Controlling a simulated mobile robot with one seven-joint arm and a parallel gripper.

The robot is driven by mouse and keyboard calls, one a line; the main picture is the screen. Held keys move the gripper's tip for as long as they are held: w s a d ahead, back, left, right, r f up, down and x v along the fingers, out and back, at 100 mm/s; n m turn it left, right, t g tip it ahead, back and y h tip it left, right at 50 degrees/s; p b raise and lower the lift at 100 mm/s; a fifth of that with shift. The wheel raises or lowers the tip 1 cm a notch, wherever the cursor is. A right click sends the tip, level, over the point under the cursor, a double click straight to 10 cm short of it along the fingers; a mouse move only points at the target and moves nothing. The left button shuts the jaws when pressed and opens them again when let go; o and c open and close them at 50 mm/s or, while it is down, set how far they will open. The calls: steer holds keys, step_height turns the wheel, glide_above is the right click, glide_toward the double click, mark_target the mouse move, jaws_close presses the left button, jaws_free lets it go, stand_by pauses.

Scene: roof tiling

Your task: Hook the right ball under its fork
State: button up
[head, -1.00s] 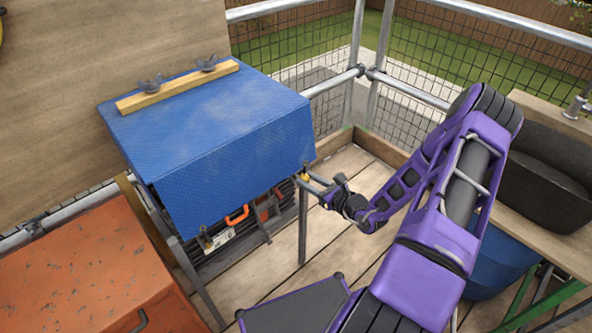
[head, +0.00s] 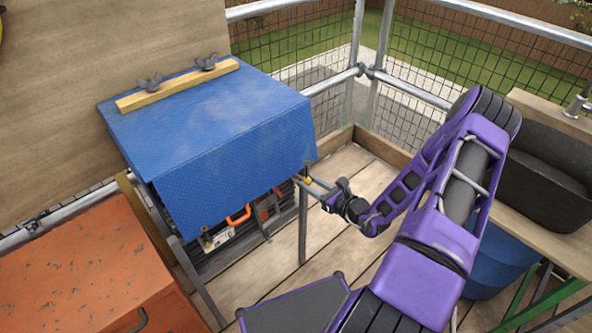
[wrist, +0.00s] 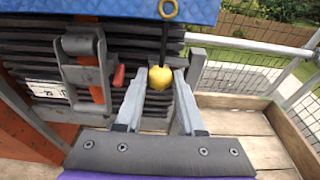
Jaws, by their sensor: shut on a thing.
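The right ball (wrist: 159,78) is small and yellow. It hangs on a dark cord (wrist: 164,42) from a brass ring (wrist: 168,9) at the edge of the blue tarp (head: 240,155). My gripper (wrist: 160,80) is shut on the ball, with one finger on each side. In the head view my gripper (head: 309,183) is just below the tarp's front right corner, and the ball shows only as a small yellow spot. A grey upright post (wrist: 198,66) stands just right of the ball.
A dark slatted stack with an orange-handled strap (head: 238,215) is under the tarp. An orange chest (head: 85,265) stands at left. A dark tub (head: 545,180) rests on a bench at right. Mesh railing closes the back; bare planks (head: 335,240) lie right of the stack.

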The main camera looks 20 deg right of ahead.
step_height(320, 180, down, 7)
steer(key=shift+s+r, duration=0.15)
steer(key=shift+r, duration=0.05)
stand_by(0.7)
steer(key=shift+d, duration=0.1)
stand_by(0.4)
steer(key=shift+r+x, duration=0.15)
steer(key=shift+x, duration=1.05)
steer(key=shift+r+x, duration=0.15)
steer(key=shift+x, duration=1.05)
steer(key=shift+r+p, duration=0.55)
steer(key=shift+r, duration=0.35)
